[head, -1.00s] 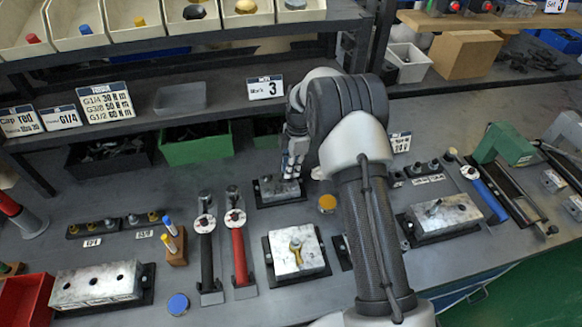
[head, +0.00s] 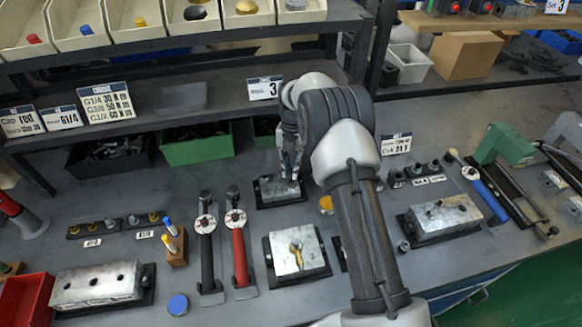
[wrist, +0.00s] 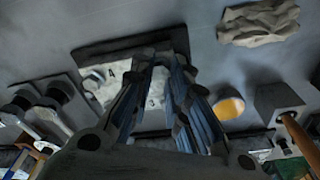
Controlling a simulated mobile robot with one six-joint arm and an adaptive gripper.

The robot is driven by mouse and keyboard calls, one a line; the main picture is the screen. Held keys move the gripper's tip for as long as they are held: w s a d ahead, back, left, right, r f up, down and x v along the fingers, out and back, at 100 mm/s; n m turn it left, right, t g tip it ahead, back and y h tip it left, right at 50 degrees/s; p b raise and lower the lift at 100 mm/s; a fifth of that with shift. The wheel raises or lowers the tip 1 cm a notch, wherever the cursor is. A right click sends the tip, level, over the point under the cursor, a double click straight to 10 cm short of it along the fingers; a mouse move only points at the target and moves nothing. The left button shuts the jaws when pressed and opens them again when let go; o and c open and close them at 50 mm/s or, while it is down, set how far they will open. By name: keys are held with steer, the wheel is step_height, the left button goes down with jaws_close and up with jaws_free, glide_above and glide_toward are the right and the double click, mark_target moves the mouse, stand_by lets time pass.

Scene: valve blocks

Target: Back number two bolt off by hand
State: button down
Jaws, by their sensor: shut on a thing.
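The valve block (head: 265,191) with its grey metal top sits on a dark base plate at the back middle of the bench. In the wrist view its top (wrist: 92,84) carries marks that look like "A" and "3". My gripper (head: 289,172) points down onto the right part of this block. In the wrist view its fingers (wrist: 158,62) come together over the block. They are shut on what seems to be a bolt at the block, but the fingers hide it and I cannot read its number.
Another block (head: 285,262) with a brass fitting on top stands in front. Black (head: 206,250) and red (head: 239,250) torque wrenches lie to its left. A yellow-topped round piece (head: 326,204) stands close to my arm.

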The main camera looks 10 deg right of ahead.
steer(key=c, duration=1.5)
jaws_free()
steer(key=shift+o, duration=0.2)
steer(key=s+r+m+t, duration=0.1)
steer(key=s+r+m, duration=0.25)
steer(key=r, duration=0.75)
steer(key=s+r+m, duration=0.2)
steer(key=r+m, duration=0.2)
steer(key=r, duration=0.6)
steer(key=s+r+m+t, duration=0.2)
steer(key=s+r+m, duration=0.6)
steer(key=s, duration=0.2)
steer(key=s+f+m+t, duration=0.1)
steer(key=s+m+t, duration=0.1)
steer(key=s+m, duration=1.3)
steer(key=s, duration=0.7)
steer(key=shift+s+f+t+h, duration=0.3)
steer(key=shift+s+f+t, duration=0.05)
steer(key=shift+f+t, duration=0.05)
